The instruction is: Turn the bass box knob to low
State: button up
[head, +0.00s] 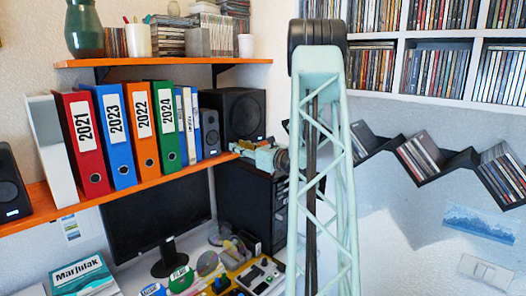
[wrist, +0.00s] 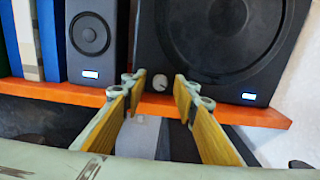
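The bass box (head: 243,112) is a large black speaker at the right end of the lower orange shelf. In the wrist view the bass box (wrist: 222,62) fills the upper right, with a big round cone. Its knob (wrist: 160,84) is a small grey dial low on the left of its front. The knob's setting is too small to read. My gripper (wrist: 159,92) is open and empty, its two yellow-lined fingers framing the knob left and right. I cannot tell whether the tips touch it. In the head view my gripper (head: 258,153) is just in front of the bass box.
A small speaker (wrist: 94,38) stands left of the bass box. Binders (head: 118,135) line the orange shelf (head: 125,189), whose front edge runs just below the fingers. A monitor (head: 155,225) and a black case (head: 245,205) stand beneath. Zigzag disc racks (head: 460,160) hang at right.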

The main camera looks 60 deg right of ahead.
jog(key=shift+r+m+p, duration=0.1)
jog(key=shift+m+p, duration=1.4)
jog(key=shift+p, duration=1)
jog(key=b+v, duration=0.1)
jog(key=v, duration=1.2)
jog(key=shift+s, duration=0.35)
